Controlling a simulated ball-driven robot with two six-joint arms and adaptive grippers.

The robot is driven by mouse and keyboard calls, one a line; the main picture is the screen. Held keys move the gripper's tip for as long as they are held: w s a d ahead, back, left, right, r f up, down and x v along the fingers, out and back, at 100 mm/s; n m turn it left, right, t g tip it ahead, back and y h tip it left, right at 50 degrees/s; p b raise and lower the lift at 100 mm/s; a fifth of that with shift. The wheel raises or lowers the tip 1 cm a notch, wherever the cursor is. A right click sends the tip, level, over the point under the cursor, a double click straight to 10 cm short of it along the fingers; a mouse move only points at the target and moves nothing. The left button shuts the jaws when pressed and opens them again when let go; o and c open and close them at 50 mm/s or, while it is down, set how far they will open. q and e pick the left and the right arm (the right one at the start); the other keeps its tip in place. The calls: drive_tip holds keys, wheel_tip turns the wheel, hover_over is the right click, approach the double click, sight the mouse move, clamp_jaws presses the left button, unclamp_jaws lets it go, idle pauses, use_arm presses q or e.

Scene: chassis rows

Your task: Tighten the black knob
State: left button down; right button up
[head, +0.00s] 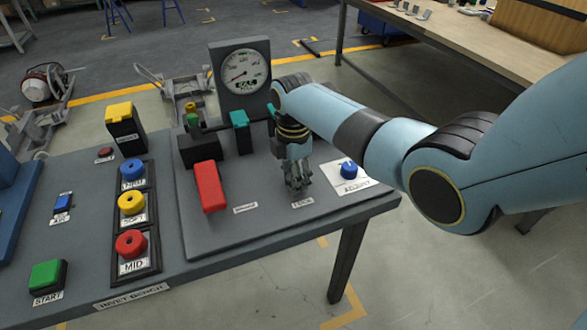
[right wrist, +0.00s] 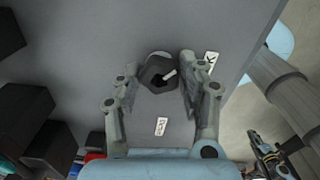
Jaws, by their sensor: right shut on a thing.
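The black knob (right wrist: 157,75) shows in the right wrist view as a dark round knob with a white mark on top, on the grey panel (right wrist: 105,50). My right gripper (right wrist: 157,84) is shut on it, with one finger on each side. In the head view my right gripper (head: 299,184) points down at the panel (head: 235,232), and it hides the knob there. A small white label (head: 303,203) lies just in front of the gripper. My left gripper is not in view.
A red lever (head: 209,188) and a teal-topped switch (head: 240,133) stand left of my right gripper. A blue knob (head: 348,169) on a white label is close on its right. A round gauge (head: 243,72) stands behind. Blue, yellow and red buttons (head: 131,243) line the left.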

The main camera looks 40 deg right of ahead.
drive_tip(key=m+p, duration=0.2)
drive_tip(key=m, duration=0.2)
drive_tip(key=shift+r+m, duration=0.15)
drive_tip(key=shift+m, duration=0.15)
drive_tip(key=shift+w+m+p, duration=0.15)
drive_tip(key=shift+m+p, duration=0.8)
drive_tip(key=shift+m, duration=1.05)
drive_tip(key=shift+d, duration=0.1)
drive_tip(key=o, duration=1.2)
drive_tip(key=shift+c, duration=0.2)
wheel_tip(320, 180, up, 12)
